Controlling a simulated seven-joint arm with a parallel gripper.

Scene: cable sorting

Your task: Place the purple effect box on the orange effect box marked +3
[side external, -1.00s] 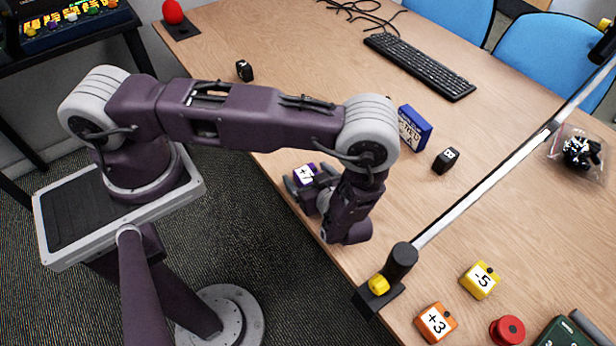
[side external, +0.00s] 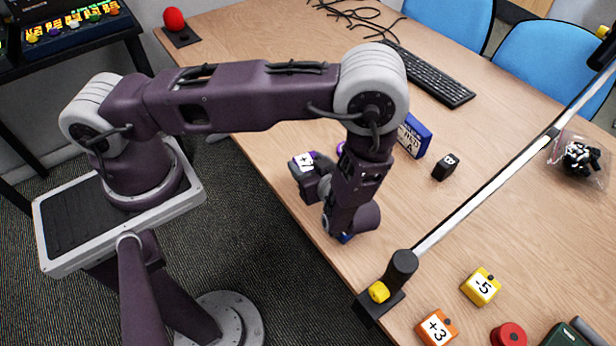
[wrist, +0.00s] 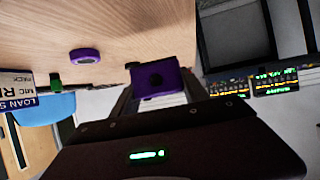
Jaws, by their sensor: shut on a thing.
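The purple effect box (side external: 304,161), with a white label marked +7, is held up above the table near its front edge. My gripper (side external: 305,172) is shut on it. In the wrist view the purple box (wrist: 165,83) sits between the fingers, its face with a dark round spot toward the camera. The orange effect box (side external: 437,327), marked +3, sits on the table at the lower right, well apart from my gripper. It does not show in the wrist view.
A rail (side external: 480,205) with a black post (side external: 401,268) and yellow block stands between my gripper and the orange box. A yellow box marked -5 (side external: 480,287) and a red round thing (side external: 509,334) are near the orange box. A blue box (side external: 414,136) and black cube (side external: 445,167) lie behind.

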